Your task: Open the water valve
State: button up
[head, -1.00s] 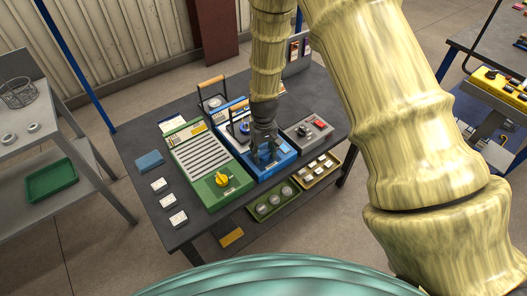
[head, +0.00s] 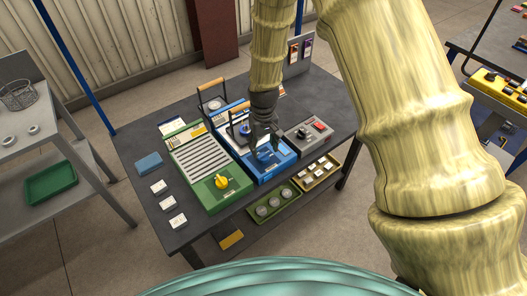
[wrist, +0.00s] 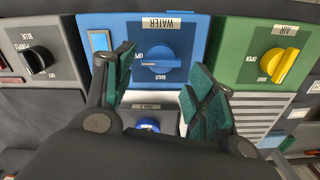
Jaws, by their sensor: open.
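The blue water panel (wrist: 190,35) stands in the middle of the wrist view, marked WATER, with an open mark at left and SHUT below. Its blue valve knob (wrist: 160,65) has a ridge lying roughly level across the picture. My gripper (wrist: 163,66) is open, its green-padded fingers spread left and right of the knob; I see no clear contact. In the head view my gripper (head: 265,146) reaches down over the blue panel (head: 270,175), and the blue knob (head: 265,156) partly shows beneath it.
The green air panel (head: 205,185) with its yellow knob (head: 221,181) stands close at left. A grey panel (head: 308,133) stands at right. A second blue knob (wrist: 147,124) sits near my fingers in the wrist view. Bare tabletop (head: 335,95) lies at the far right.

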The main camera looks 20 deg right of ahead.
aim_at(263, 154)
notch_tip(263, 154, up, 8)
jog(key=shift+f, duration=0.2)
jog(key=shift+f, duration=0.1)
dwell(0.6)
